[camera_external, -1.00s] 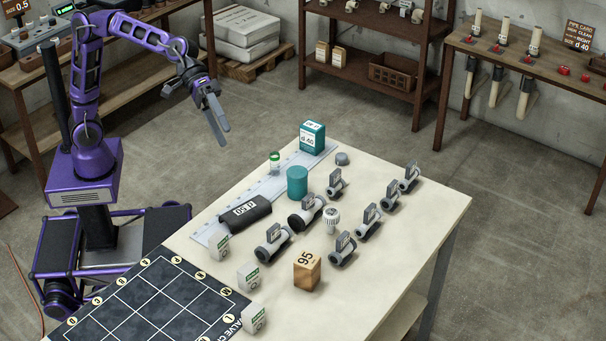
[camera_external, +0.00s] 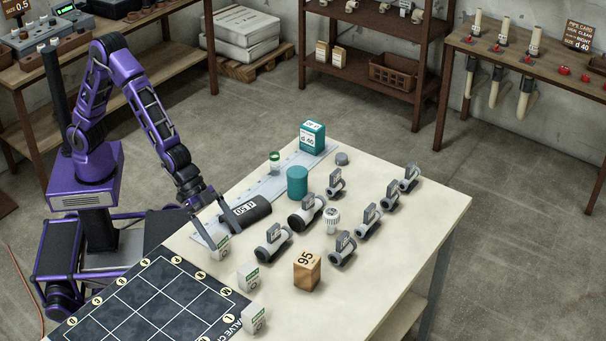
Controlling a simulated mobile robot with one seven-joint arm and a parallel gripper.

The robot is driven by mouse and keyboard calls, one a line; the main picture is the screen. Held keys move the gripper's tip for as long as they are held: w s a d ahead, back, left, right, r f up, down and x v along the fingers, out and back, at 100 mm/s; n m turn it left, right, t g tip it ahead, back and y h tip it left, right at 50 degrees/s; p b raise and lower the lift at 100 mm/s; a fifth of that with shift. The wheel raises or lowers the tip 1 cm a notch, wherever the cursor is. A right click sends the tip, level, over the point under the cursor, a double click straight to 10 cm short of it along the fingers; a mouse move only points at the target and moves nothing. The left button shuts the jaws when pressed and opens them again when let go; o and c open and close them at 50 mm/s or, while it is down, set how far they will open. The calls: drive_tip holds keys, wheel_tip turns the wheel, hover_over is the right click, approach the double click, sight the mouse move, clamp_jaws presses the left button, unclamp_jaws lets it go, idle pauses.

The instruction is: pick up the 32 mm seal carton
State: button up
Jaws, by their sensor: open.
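Three small white cartons with green marks stand on the table: one farthest back (camera_external: 220,248), a middle one (camera_external: 249,275) and a near one (camera_external: 253,318). Their size print is too small to read, so I cannot tell which is the 32 mm seal carton. My gripper (camera_external: 214,233) is open and points down at the farthest-back carton, with its fingertips at or just above the carton's top. I cannot tell whether they touch it. The fingers hide a little of the carton's upper part.
A black roll (camera_external: 246,212) lies close behind the gripper. A teal cylinder (camera_external: 297,182), a teal box (camera_external: 312,138) and several grey valves stand farther along the table. A brown block (camera_external: 307,271) stands to the right. A dark grid mat (camera_external: 150,310) lies at the front left.

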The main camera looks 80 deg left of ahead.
sight(248, 272)
drive_tip(key=x, duration=0.7)
drive_tip(key=shift+w+d+f, duration=0.1)
drive_tip(key=shift+d+f, duration=0.05)
drive_tip(key=shift+d, duration=0.05)
drive_tip(key=shift+b+x, duration=0.4)
drive_tip(key=shift+x, duration=2.2)
drive_tip(key=shift+d, duration=0.15)
clamp_jaws()
